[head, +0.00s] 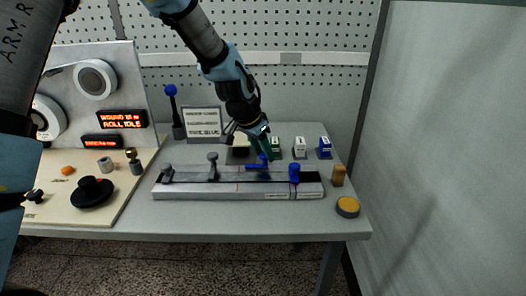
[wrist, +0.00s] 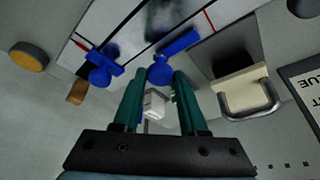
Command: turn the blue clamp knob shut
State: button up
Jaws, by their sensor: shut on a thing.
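My gripper (head: 262,152) reaches down over the winding rail (head: 230,193) on the table. In the wrist view its two green fingers (wrist: 158,80) are closed around the round end of a blue clamp knob (wrist: 160,71). That knob's bar points up and to the right in the wrist view. In the head view the held blue knob (head: 256,166) lies along the rail's back edge, partly hidden by the fingers. A second blue knob (head: 294,170) stands upright on the rail to the right, apart from the gripper; it also shows in the wrist view (wrist: 100,72).
Two grey knobs (head: 212,161) stand on the rail's left half. Behind it are a sign (head: 203,122) and small labelled boxes (head: 300,150). A wooden block (head: 338,176) and yellow button (head: 348,206) are at right. A control panel (head: 100,70) with spindles stands left.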

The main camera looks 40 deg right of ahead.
grip_shut()
jog(key=n+b, duration=0.1)
jog(key=n+t+b, duration=0.1)
jog(key=n, duration=0.1)
jog(key=shift+s+d, duration=0.1)
jog(key=shift+s, duration=0.15)
jog(key=n+t, duration=0.1)
jog(key=n, duration=0.1)
jog(key=n+y, duration=0.1)
jog(key=n, duration=0.1)
jog(key=shift+s+d+r+n+t, duration=0.1)
jog(key=shift+n+t, duration=0.2)
jog(key=shift+t, duration=0.1)
jog(key=n+y+p, duration=0.1)
jog(key=n, duration=0.1)
jog(key=n+t+y+p, duration=0.1)
jog(key=n+p, duration=0.1)
jog(key=n, duration=0.1)
jog(key=shift+d+r+p, duration=0.1)
jog(key=shift+d+p, duration=0.05)
jog(key=shift+p, duration=0.15)
jog(key=n+y+p, duration=0.1)
jog(key=n, duration=0.1)
jog(key=n+p, duration=0.1)
jog(key=n, duration=0.2)
jog(key=shift+d+y, duration=0.15)
jog(key=shift+y, duration=0.25)
jog(key=shift+f+n, duration=0.2)
jog(key=shift+n, duration=0.1)
